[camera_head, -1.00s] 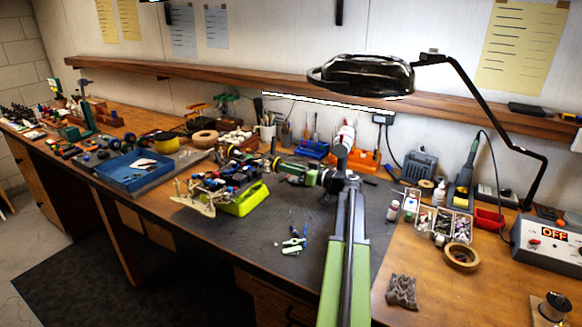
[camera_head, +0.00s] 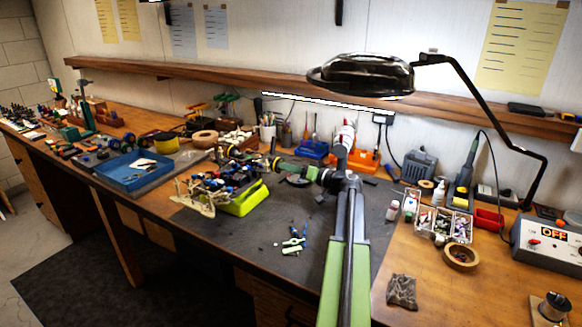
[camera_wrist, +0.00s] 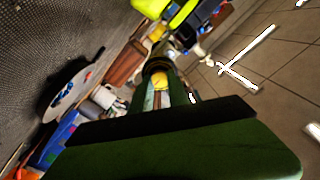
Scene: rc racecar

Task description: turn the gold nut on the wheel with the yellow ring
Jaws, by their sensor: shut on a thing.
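The racecar (camera_head: 222,180) sits in a yellow-green stand (camera_head: 248,200) on the dark mat, left of my arm. My gripper (camera_head: 272,163) reaches left beside the car's far end. In the wrist view, the two dark green fingers of my gripper (camera_wrist: 160,92) are close together around a small gold-yellow piece, which looks like the gold nut (camera_wrist: 158,82). A dark round rim, apparently the wheel (camera_wrist: 157,64), lies just beyond the fingertips. The yellow ring cannot be told apart clearly from the nut, and the fingers hide part of it.
A blue tray (camera_head: 138,172) lies to the left. Blue and orange bins (camera_head: 365,162) stand behind my arm. A lamp (camera_head: 362,76) hangs above. The front of the mat is mostly clear.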

